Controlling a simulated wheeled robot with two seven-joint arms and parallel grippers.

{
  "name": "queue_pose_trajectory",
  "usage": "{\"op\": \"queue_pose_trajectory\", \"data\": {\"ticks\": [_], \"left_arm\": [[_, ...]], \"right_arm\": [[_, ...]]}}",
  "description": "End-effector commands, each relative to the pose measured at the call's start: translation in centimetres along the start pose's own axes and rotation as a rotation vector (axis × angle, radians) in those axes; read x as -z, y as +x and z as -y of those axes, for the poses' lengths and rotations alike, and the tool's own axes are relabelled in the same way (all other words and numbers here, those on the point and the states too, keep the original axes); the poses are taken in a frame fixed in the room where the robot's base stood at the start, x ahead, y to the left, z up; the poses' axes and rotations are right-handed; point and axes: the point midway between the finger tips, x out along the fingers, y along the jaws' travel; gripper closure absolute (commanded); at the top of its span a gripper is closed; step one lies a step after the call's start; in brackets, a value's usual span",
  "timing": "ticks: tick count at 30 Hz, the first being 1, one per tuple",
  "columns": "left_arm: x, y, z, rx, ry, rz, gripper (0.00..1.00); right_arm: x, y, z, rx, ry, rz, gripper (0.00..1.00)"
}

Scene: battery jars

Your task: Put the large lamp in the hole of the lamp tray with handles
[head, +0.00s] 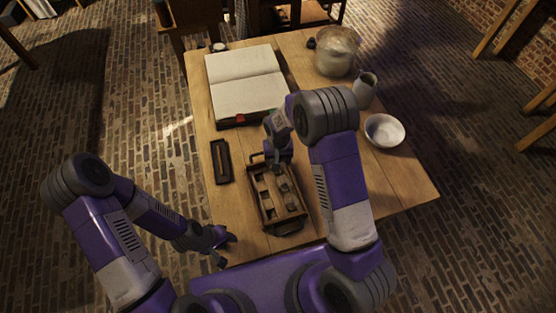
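The wooden lamp tray with handles (265,213) lies near the table's front edge, with several compartments and a dark handle at each end. My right gripper (279,163) points down at the tray's far end. Its fingertips are small and dark there, so I cannot tell whether they are open or hold anything. I cannot make out the large lamp for certain; it may be hidden by my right arm or gripper. My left gripper (225,249) is at the table's front left edge, left of the tray, with its fingers apart and nothing between them.
A dark narrow case (221,161) lies left of the tray. A large open book (246,83) lies behind it. A big jar (336,52), a grey mug (365,88) and a white bowl (385,131) stand along the right. The table's (402,178) front right is clear.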

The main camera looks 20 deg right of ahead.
Motion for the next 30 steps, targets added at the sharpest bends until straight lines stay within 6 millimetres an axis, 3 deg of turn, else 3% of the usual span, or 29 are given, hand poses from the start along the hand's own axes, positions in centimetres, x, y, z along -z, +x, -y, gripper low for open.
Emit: {"op": "queue_pose_trajectory", "data": {"ticks": [1, 12, 13, 18, 30], "left_arm": [[-0.06, 0.70, 0.23, 0.001, -0.001, 0.005, 0.57], [-0.04, 0.91, 0.36, 0.001, -0.002, 0.004, 0.57], [-0.04, 0.91, 0.37, 0.002, -0.002, 0.004, 0.57], [-0.03, 0.93, 0.41, 0.002, -0.003, 0.004, 0.57], [-0.05, 0.78, 0.39, 0.003, -0.005, 0.004, 0.57]], "right_arm": [[0.05, 0.40, -0.02, 0.000, 0.000, 0.000, 0.74], [0.19, 0.68, -0.06, 0.000, 0.000, 0.000, 0.74], [0.19, 0.68, -0.06, 0.000, 0.000, 0.000, 0.36], [0.18, 0.71, -0.06, 0.000, 0.000, 0.000, 0.10], [0.16, 0.47, -0.05, 0.000, 0.000, 0.000, 0.07]]}}
